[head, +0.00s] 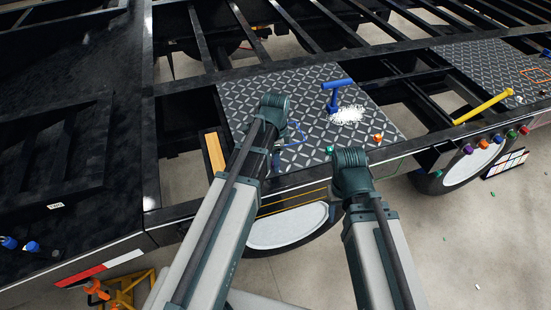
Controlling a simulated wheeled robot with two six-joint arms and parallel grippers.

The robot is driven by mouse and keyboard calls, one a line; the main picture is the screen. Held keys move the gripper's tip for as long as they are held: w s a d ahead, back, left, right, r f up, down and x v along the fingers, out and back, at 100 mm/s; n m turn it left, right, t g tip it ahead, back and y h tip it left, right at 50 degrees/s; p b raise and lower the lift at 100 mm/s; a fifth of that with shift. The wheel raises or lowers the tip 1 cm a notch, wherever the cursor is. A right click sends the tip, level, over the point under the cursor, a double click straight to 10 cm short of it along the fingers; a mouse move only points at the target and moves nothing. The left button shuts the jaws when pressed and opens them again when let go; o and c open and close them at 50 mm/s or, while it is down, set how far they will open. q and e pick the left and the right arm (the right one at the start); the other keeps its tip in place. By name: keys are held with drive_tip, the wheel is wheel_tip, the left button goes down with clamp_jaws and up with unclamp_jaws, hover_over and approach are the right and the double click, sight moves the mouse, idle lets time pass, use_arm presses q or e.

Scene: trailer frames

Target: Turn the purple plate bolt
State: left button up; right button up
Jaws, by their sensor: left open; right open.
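My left arm reaches up from the bottom to a dark bent joint in front of the left tread plate (235,95). My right arm reaches up to a similar joint at that plate's lower edge, well left of the purple bolt. The fingers of both grippers are hidden behind the arms, so I cannot see them or anything between them. Nothing of mine that shows touches the purple bolt.
A blue T-handled tool (333,92) stands on the left plate by a white patch (347,116). An orange bolt (378,137) and a green bolt (330,149) are near its edge. A yellow bar (484,107) lies by the right plate (480,62). Open gaps lie between the frame beams.

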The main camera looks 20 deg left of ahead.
use_arm(q)
wheel_tip(320, 180, up, 13)
drive_tip(key=p, duration=1.2)
drive_tip(key=shift+p, duration=0.35)
drive_tip(key=s+d+f+n+b, duration=0.2)
drive_tip(key=s+d+n, duration=0.3)
drive_tip(key=s, duration=0.2)
drive_tip(key=s+d+f+n+y+b, duration=0.1)
drive_tip(key=s+d+f+n+b, duration=0.2)
drive_tip(key=s+d, duration=0.3)
drive_tip(key=shift+s+n, duration=0.9)
